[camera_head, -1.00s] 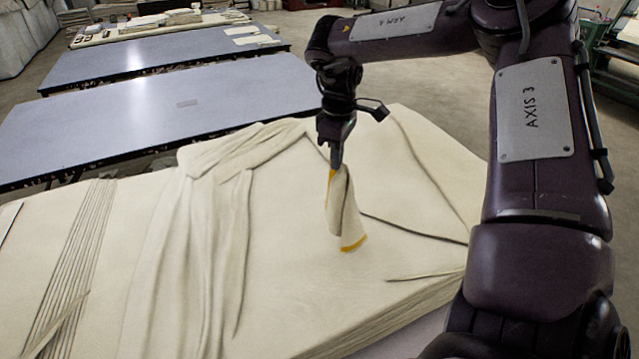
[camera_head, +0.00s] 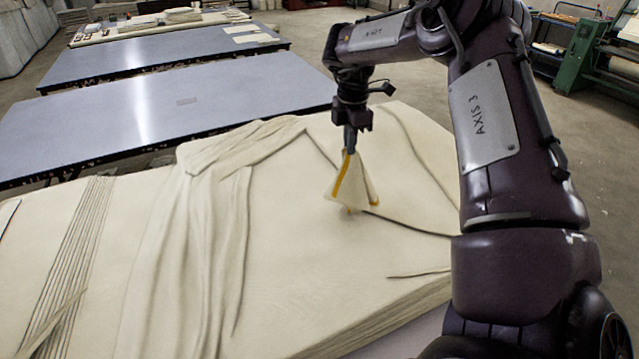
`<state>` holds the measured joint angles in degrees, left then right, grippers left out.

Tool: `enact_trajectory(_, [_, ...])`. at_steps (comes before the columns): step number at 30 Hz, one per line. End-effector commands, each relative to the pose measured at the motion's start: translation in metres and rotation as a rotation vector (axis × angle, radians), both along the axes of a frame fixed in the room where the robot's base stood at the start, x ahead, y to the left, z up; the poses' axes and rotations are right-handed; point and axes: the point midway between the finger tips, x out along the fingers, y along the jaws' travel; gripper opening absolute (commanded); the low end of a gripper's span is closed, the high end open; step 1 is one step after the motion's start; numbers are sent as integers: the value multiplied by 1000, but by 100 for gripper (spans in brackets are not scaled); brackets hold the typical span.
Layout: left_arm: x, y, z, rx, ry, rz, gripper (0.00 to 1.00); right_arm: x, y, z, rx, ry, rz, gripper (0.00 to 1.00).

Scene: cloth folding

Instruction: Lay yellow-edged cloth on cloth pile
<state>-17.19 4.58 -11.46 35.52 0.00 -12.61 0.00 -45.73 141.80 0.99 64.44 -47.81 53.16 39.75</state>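The yellow-edged cloth (camera_head: 359,186) is small and cream, with a yellow stripe. It hangs in a tent-like fold from my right gripper (camera_head: 350,148), which is shut on its upper end. Its lower edge is close to the top of the cloth pile; I cannot tell whether it touches. The cloth pile (camera_head: 300,255) is a wide stack of cream cloth with layered edges at the front right. My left gripper is not in view.
Loose, rumpled cloth (camera_head: 215,210) lies across the pile's middle left. Thin folded strips (camera_head: 75,255) lie further left. Blue-grey tables (camera_head: 160,110) stand behind the pile. Green machinery (camera_head: 595,60) stands at the back right, with open floor between.

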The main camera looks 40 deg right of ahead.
Motion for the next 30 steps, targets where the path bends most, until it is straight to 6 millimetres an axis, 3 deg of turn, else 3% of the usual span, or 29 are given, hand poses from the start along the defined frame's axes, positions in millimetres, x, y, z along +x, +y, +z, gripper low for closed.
enact_trajectory(4, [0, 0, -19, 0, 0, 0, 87, -7, 18, -28, 4, 1, 0, 0])
enact_trajectory(12, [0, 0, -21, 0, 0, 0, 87, -26, 68, -34, 4, 0, 2, 0])
enact_trajectory(30, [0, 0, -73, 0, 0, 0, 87, -59, 151, -119, 3, 2, 0, 0])
